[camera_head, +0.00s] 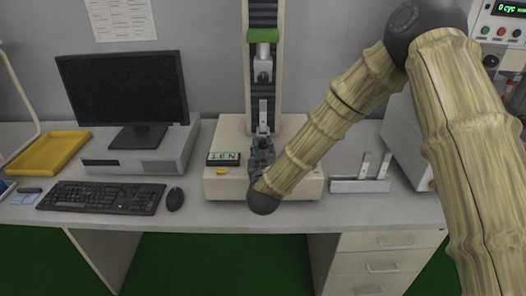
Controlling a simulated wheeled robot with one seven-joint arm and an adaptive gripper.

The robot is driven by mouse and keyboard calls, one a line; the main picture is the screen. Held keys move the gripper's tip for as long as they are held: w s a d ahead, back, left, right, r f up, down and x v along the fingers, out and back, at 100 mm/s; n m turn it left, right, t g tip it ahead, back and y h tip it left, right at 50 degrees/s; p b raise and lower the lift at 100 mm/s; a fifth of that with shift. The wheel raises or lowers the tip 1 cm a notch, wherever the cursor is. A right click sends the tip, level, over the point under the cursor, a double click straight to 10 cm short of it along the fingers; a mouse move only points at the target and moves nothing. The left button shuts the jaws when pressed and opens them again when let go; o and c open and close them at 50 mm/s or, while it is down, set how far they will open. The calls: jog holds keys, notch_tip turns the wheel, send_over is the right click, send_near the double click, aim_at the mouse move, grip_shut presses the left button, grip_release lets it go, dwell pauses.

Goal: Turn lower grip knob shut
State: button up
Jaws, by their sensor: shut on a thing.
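The tensile testing machine (216,186) stands on the bench at the middle, with a tall column. Its upper grip (263,69) hangs from a green crosshead (263,36). A flat grey strip (263,109) stands upright below it, in line with the lower grip. My gripper (262,143) is at the lower grip, just above the machine's base, and is shut on the lower grip knob. The knob and the fingertips are mostly hidden behind my wrist and are too small to make out clearly.
A green display (223,158) and a yellow button (222,171) sit left of my gripper. A holder with upright strips (360,185) is at the right. The monitor (125,88), keyboard (102,197) and mouse (175,199) are left. A yellow tray (46,153) lies far left.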

jog(key=m+b, duration=0.2)
jog(key=m, duration=0.2)
jog(key=shift+f+m, duration=0.1)
jog(key=shift+m, duration=0.2)
jog(key=m+b, duration=0.2)
jog(key=m, duration=0.2)
jog(key=shift+m, duration=0.4)
jog(key=o, duration=1)
jog(key=shift+d, duration=0.1)
jog(key=s, duration=1.2)
